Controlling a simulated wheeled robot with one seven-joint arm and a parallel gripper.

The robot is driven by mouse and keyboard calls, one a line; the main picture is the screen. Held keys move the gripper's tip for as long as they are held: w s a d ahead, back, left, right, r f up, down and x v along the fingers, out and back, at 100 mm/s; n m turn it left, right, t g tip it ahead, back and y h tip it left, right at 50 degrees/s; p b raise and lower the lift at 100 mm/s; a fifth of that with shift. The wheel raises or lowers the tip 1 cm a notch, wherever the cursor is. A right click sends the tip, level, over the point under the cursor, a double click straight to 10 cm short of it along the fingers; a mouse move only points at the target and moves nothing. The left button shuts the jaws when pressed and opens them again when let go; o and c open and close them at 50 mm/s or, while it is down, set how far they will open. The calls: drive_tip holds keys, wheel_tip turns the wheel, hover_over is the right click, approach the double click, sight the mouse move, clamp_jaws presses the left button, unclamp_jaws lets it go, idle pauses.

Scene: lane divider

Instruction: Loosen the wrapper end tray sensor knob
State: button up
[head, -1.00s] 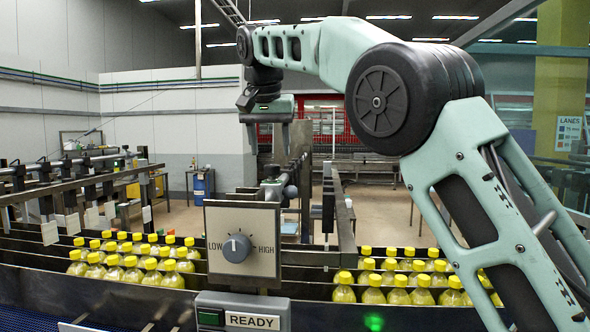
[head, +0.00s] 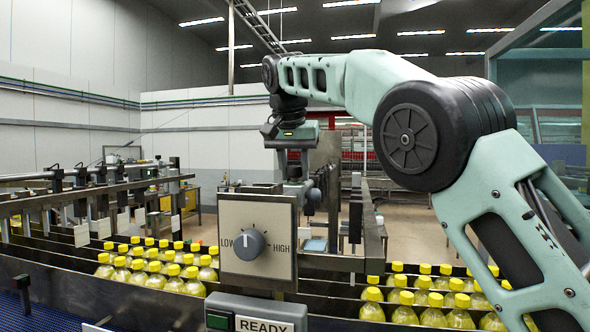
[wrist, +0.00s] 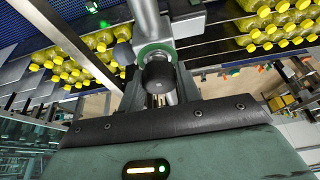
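A dark rounded knob (head: 294,171) stands on a grey post behind the control panel in the head view. In the wrist view a black knob (wrist: 158,76) with a green ring behind it sits on a grey metal post, just beyond my gripper's black-edged body. My gripper (head: 294,165) points down over the knob in the head view. Its fingers look apart, one to each side of the knob's top. I cannot tell whether they touch it. No label names the tray sensor knob.
In front stands a panel (head: 265,203) with a LOW–HIGH dial (head: 249,244), above a READY box (head: 240,312). A second dark knob (head: 314,195) is close by on the right. Yellow-capped bottles (head: 160,263) fill lanes on both sides, between metal rails (head: 330,262).

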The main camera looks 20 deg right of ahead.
drive_tip(key=shift+n, duration=0.4)
drive_tip(key=n+y, duration=0.1)
drive_tip(key=n, duration=0.1)
drive_tip(key=n+p, duration=0.1)
drive_tip(key=n, duration=0.1)
drive_tip(key=shift+d+r+t+y, duration=0.1)
drive_tip(key=shift+t+y, duration=0.2)
drive_tip(key=shift+y, duration=0.1)
drive_tip(key=n+y+p, duration=0.1)
drive_tip(key=n, duration=0.3)
drive_tip(key=shift+y+p, duration=0.3)
drive_tip(key=n+y+p, duration=0.1)
drive_tip(key=n, duration=0.2)
drive_tip(key=n+g+p, duration=0.1)
drive_tip(key=n, duration=0.1)
drive_tip(key=shift+n+y, duration=0.4)
drive_tip(key=shift+f+n+g+y, duration=0.1)
drive_tip(key=shift+n+g+y, duration=0.2)
drive_tip(key=shift+n, duration=0.65)
drive_tip(key=shift+f+n+g+y, duration=0.15)
drive_tip(key=shift+n+g, duration=0.25)
drive_tip(key=shift+n, duration=0.55)
drive_tip(key=o, duration=1)
drive_tip(key=shift+c, duration=0.2)
drive_tip(key=shift+r, duration=0.1)
drive_tip(key=shift+r, duration=0.15)
